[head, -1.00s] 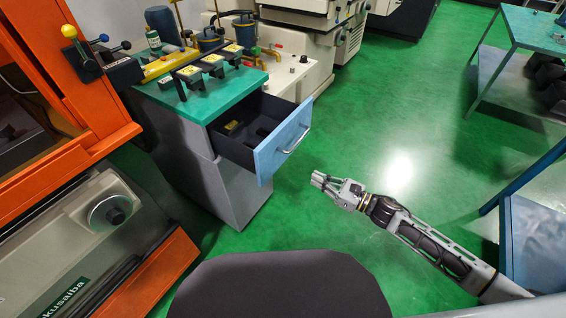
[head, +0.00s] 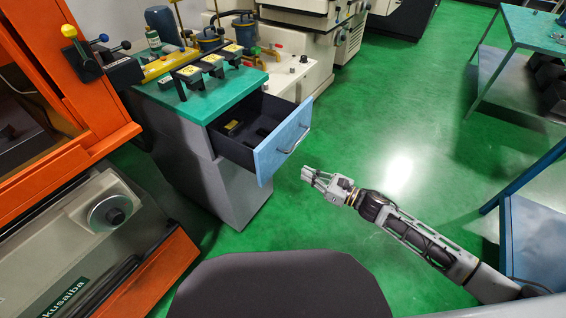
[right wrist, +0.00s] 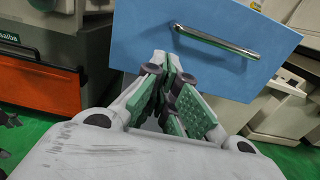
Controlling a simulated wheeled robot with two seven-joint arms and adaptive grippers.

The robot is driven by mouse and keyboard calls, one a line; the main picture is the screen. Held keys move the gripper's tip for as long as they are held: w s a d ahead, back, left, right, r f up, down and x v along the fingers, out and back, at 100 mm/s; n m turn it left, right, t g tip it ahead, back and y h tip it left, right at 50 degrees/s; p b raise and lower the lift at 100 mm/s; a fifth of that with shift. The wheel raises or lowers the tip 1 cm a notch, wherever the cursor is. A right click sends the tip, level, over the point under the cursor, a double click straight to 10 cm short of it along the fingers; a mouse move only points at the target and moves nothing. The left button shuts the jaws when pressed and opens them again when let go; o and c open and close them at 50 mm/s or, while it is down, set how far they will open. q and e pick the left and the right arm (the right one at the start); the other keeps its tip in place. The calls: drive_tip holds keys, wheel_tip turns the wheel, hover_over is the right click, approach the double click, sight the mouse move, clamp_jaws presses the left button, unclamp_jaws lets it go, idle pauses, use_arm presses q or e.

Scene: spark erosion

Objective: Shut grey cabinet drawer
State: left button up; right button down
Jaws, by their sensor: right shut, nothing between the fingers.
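The grey cabinet (head: 228,190) with a green top stands left of centre in the head view. Its drawer (head: 284,141) is pulled out and has a blue front with a metal handle (head: 293,141). My right gripper (head: 306,174) is shut and empty, just in front of and below the drawer front, apart from it. In the right wrist view, the fingers (right wrist: 168,88) point at the lower part of the blue drawer front (right wrist: 200,66), below the handle (right wrist: 215,42). Whether they touch it is hard to tell there. My left gripper is out of view.
An orange machine (head: 92,120) stands at the left, and a white machine (head: 283,68) behind the cabinet. Small items lie inside the drawer. Tables (head: 540,32) stand at the right. The green floor is clear in front of the drawer.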

sight(276, 159)
drive_tip(key=shift+x, duration=4.4)
drive_tip(key=shift+w+a, duration=0.4)
drive_tip(key=shift+a, duration=0.2)
drive_tip(key=shift+w+a, duration=0.1)
